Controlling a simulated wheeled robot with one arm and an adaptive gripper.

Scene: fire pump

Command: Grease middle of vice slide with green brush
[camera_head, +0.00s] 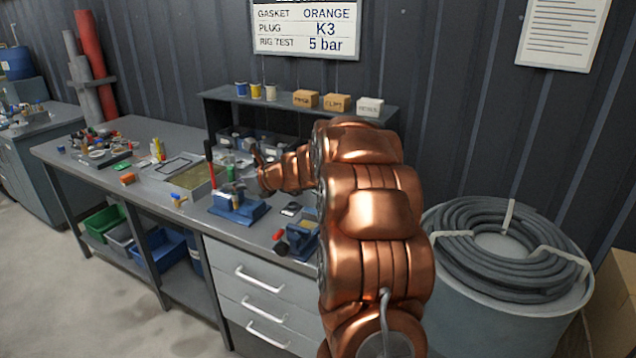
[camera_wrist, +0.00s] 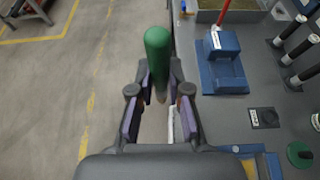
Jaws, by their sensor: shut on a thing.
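My gripper (camera_wrist: 160,112) is shut on the green brush (camera_wrist: 158,52), whose thick green handle shows between the fingers in the wrist view. Its bristle end is not clear. In the head view the brush is a small green shape (camera_head: 230,172) beside my gripper (camera_head: 248,180), above the bench. A blue vice (camera_head: 300,240) with a red-ended handle stands near the bench's front edge, right of and below my gripper. In the wrist view what seems to be this vice (camera_wrist: 262,160) shows at the bottom right, partly hidden by my gripper. Its slide is not clear.
A blue device (camera_head: 240,209) with a red lever stands left of the vice; it also shows in the wrist view (camera_wrist: 222,62). A dark labelled tag (camera_wrist: 263,117) lies between them. A metal tray (camera_head: 188,180) and small items lie further left. A shelf (camera_head: 290,104) stands behind.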

